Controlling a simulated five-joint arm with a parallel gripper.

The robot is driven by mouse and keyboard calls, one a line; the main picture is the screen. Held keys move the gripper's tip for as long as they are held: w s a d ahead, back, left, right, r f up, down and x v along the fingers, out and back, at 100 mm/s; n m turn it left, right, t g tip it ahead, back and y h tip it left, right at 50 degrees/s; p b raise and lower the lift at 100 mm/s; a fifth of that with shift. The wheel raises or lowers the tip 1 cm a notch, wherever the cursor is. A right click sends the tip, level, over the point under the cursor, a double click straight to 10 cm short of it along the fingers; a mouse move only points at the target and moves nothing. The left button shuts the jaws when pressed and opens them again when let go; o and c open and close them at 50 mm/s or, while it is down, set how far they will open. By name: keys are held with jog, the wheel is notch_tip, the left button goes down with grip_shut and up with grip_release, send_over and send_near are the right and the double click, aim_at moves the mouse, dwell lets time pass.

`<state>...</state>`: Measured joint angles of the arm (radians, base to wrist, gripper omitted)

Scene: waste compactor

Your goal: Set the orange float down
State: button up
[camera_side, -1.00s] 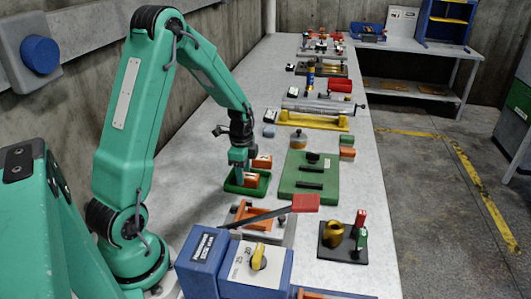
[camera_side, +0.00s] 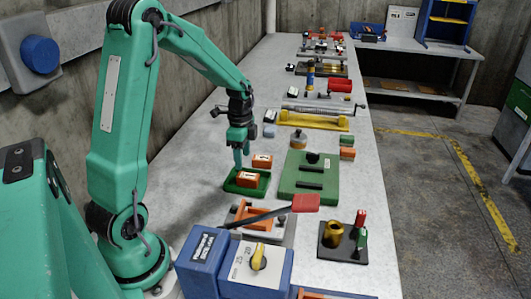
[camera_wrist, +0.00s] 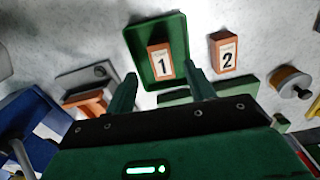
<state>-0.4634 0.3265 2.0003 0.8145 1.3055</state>
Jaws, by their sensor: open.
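An orange float block marked 1 (camera_side: 248,180) rests inside a shallow green tray (camera_side: 232,188). In the wrist view the block marked 1 (camera_wrist: 159,63) lies in the lower part of the tray (camera_wrist: 138,36), its label facing up. A second, similar orange block marked 2 (camera_wrist: 223,52) lies on the table outside the tray; it also shows in the side view (camera_side: 262,160). My gripper (camera_side: 238,165) hangs above the tray, clear of both blocks. In the wrist view its fingers (camera_wrist: 161,77) are spread apart with nothing held between them.
A green plate with black bars (camera_side: 300,192) lies right of the tray. A bottle-like weight (camera_side: 298,140) and yellow stand (camera_side: 315,121) are behind. Bare table lies left of the tray.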

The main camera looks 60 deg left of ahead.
aim_at(244, 176)
jog(key=shift+r, duration=3)
jog(key=shift+d, duration=0.1)
jog(key=s+d+r+n+t, duration=0.2)
jog(key=s+d+r+n, duration=0.2)
jog(key=s+d, duration=0.3)
jog(key=s+d+r+n+t, duration=0.3)
jog(key=s+d+r+n, duration=0.2)
jog(key=d, duration=0.6)
jog(key=shift+s+r+n+t, duration=0.3)
jog(key=shift+s+r, duration=0.15)
jog(key=shift+s, duration=0.4)
